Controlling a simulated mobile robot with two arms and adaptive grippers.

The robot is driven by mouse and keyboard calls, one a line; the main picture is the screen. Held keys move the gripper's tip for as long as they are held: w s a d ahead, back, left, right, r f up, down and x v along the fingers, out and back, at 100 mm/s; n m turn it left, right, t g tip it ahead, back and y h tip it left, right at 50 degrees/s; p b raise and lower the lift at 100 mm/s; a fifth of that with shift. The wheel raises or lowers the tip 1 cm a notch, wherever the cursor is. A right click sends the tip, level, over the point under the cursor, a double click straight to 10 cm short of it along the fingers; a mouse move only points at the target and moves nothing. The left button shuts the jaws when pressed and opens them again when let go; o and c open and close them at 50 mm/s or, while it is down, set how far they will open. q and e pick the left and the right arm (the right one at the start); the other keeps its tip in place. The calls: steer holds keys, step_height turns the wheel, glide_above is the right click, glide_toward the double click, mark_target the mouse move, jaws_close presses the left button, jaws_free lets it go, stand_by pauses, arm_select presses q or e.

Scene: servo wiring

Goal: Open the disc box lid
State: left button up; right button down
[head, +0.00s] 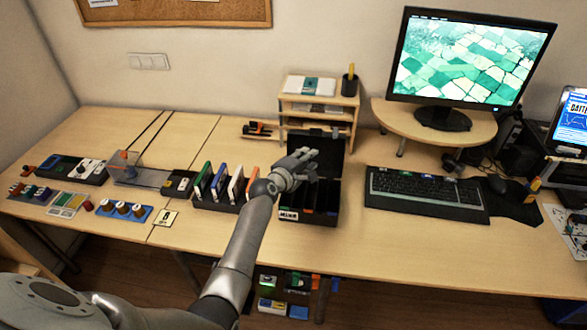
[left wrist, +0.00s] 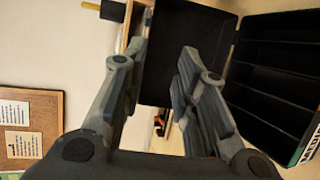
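The black disc box (head: 322,212) stands on the desk left of the keyboard, with a white label on its front and dividers inside. Its lid (head: 332,155) stands raised at the back of the box, so the compartments show. My left gripper (head: 308,160) is above the left part of the box, in front of the lid. The lid's dark panel (left wrist: 185,50) lies beyond the right finger, and the divided box (left wrist: 275,75) is at the right. My right gripper is not in view.
A rack of upright coloured cases (head: 225,190) stands just left of the box. A small wooden shelf (head: 320,100) with a pen cup is behind it. The keyboard (head: 425,192) and monitor (head: 470,60) are to the right. The desk front is clear.

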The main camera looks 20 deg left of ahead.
arm_select(q)
steer(key=v, duration=1)
steer(key=shift+s+a, duration=0.2)
steer(key=shift+a, duration=0.05)
